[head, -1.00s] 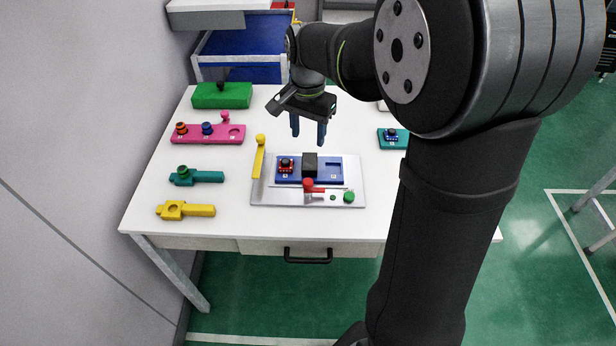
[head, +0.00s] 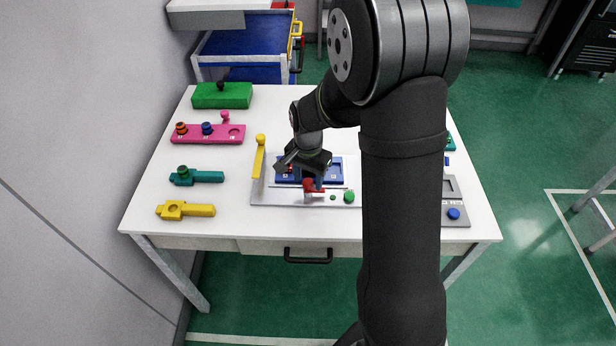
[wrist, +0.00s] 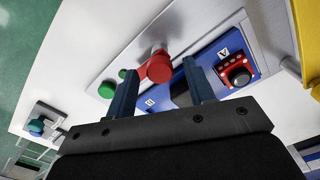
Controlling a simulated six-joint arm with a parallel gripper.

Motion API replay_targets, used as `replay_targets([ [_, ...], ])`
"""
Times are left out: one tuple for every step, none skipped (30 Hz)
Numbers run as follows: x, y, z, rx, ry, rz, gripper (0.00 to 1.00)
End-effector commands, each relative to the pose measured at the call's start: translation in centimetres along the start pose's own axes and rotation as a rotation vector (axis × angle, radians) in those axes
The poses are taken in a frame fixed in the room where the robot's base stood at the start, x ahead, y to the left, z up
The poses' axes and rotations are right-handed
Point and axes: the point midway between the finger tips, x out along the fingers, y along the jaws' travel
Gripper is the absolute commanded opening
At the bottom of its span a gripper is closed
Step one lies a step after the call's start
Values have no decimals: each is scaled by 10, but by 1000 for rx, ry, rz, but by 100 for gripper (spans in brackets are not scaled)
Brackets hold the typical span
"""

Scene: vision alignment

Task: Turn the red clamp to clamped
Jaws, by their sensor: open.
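The red clamp (head: 308,186) is at the front of the light-grey plate (head: 270,197) on the table. My gripper (head: 314,178) is open, pointing down over the plate right at the clamp. In the wrist view its two fingertips lie on either side of the red knob, with visible gaps. I cannot tell the height of the tips against the knob. The gripper hides part of the blue fixture in the head view.
A green button (head: 349,196) is just right of the clamp. A yellow lever (head: 259,158) stands at the plate's left end. A red part with a black knob (wrist: 238,74) sits in the fixture. Pink, teal and yellow holders lie on the left, with clear table between them and the plate.

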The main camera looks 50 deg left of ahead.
Motion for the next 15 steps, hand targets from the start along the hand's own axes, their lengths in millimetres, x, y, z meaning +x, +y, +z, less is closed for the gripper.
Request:
replay_targets([
  [1,0,0,0,0,0,49],
  [1,0,0,0,0,0,49],
  [1,0,0,0,0,0,49],
  [1,0,0,0,0,0,49],
  [1,0,0,0,0,0,49],
  [0,0,0,0,0,0,49],
  [0,0,0,0,0,0,47],
  [0,0,0,0,0,0,41],
  [0,0,0,0,0,0,33],
  [0,0,0,0,0,0,27],
  [0,0,0,0,0,0,21],
  [0,0,0,0,0,0,13],
  [0,0,0,0,0,0,8],
  [0,0,0,0,0,0,4],
  [0,0,0,0,0,0,4],
])
